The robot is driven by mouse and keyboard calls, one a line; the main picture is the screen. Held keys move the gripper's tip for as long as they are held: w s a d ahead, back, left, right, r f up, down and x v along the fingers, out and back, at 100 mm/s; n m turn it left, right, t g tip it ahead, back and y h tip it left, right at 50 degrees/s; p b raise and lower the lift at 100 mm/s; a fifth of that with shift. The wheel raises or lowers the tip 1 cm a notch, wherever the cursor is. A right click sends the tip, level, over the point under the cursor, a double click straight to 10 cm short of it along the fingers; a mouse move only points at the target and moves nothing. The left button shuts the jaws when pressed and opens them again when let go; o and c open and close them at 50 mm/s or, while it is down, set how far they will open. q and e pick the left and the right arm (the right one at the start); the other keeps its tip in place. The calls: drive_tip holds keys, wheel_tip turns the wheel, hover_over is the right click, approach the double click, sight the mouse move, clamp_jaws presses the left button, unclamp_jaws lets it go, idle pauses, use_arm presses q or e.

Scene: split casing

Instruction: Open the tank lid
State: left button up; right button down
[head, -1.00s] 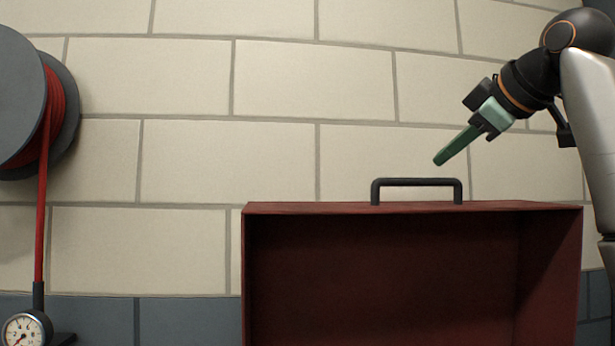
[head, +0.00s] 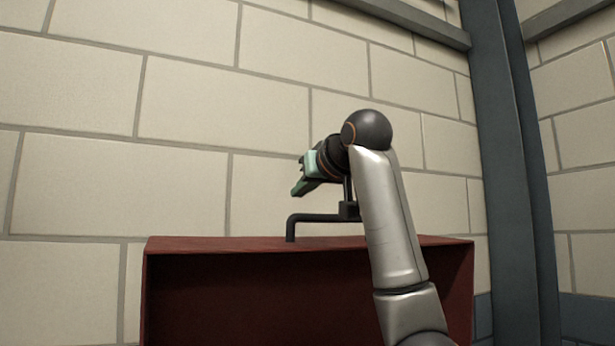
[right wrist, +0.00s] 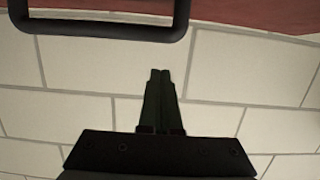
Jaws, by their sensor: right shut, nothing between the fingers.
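I cannot make out a tank lid in either view. My right gripper (head: 297,191), with green fingers, is above the black bar handle (head: 318,217) of a red open-fronted box in the head view. In the right wrist view its fingers (right wrist: 160,78) are together and empty, pointing toward the handle (right wrist: 100,33) but apart from it. The handle's right part is hidden behind my right arm. My left gripper is not in view.
The red box (head: 210,246) stands before a pale block wall (head: 190,100); its dark front opening faces me. A blue-grey post (head: 515,150) stands at the right, and a beam runs along the top. The wall area left of my arm is clear.

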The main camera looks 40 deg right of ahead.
sight(300, 215)
drive_tip(key=p+x, duration=0.1)
drive_tip(key=x, duration=0.3)
drive_tip(key=shift+r, duration=0.1)
drive_tip(key=shift+s+a+f, duration=0.25)
drive_tip(key=shift+s+f, duration=0.4)
drive_tip(key=shift+f, duration=0.05)
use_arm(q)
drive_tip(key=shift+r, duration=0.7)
use_arm(e)
drive_tip(key=shift+s+a+f, duration=0.3)
drive_tip(key=shift+s+f, duration=0.35)
drive_tip(key=shift+s, duration=0.3)
